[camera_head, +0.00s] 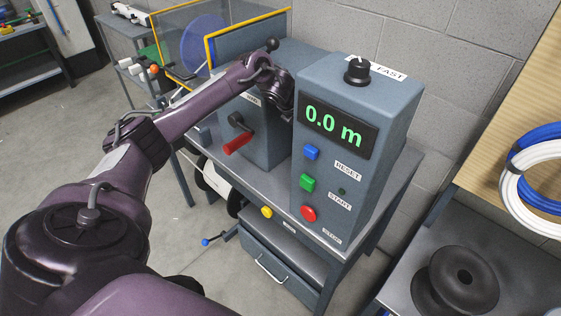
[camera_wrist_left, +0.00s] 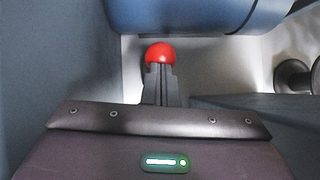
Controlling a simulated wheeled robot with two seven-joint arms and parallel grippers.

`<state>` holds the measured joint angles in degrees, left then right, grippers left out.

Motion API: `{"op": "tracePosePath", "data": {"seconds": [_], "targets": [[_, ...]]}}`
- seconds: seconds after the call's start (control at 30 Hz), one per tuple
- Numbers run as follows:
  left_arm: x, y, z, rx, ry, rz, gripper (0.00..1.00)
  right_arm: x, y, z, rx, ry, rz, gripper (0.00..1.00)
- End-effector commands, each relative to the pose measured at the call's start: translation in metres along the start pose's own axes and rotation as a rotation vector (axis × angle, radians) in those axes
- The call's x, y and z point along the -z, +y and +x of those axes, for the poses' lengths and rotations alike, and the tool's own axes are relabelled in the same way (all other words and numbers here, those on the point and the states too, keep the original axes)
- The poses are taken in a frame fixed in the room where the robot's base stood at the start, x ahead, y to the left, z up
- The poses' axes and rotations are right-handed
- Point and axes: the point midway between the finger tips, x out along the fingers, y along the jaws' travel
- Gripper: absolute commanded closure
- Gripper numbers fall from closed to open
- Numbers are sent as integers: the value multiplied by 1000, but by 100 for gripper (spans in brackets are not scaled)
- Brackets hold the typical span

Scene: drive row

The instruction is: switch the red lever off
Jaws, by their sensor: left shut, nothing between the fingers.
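A red ball knob (camera_wrist_left: 160,53) shows in the left wrist view, just beyond the tips of my left gripper (camera_wrist_left: 160,70). The fingers are shut with nothing between them and overlap the knob's lower edge in the picture; I cannot tell if they touch it. The rod under the knob is hidden. In the head view my left arm reaches over the machine, and the hand is down in the gap between the machine housing (camera_head: 265,150) and the console (camera_head: 385,110). The fingers are hidden there, and this ball knob is not visible. My right gripper is not in view.
A red-gripped crank (camera_head: 237,143) sits on the housing's front. Ball knobs, yellow (camera_head: 267,212) and blue (camera_head: 206,242), show lower down. The console has blue, green and red buttons and reads 0.0 m. A blue rounded body (camera_wrist_left: 185,15) lies beyond the knob.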

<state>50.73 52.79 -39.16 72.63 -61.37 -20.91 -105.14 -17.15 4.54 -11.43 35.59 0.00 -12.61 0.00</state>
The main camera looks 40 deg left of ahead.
Motion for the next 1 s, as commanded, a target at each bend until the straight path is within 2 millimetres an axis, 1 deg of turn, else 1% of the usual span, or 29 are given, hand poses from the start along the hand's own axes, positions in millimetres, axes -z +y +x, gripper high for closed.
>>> {"op": "tracePosePath", "data": {"seconds": [0.37,0.47,0.57,0.8,0.9,1.0], "targets": [[0,0,1,0,-1,-1,100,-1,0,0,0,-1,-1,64],[0,0,-4,0,-3,1,100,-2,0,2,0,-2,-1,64],[0,1,-16,-1,-4,2,100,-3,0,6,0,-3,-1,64],[1,1,-58,-3,-5,1,100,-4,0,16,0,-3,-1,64],[1,0,-70,-2,-4,1,100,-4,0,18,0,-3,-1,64],[1,0,-78,-1,-4,1,100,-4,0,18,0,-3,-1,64]]}}
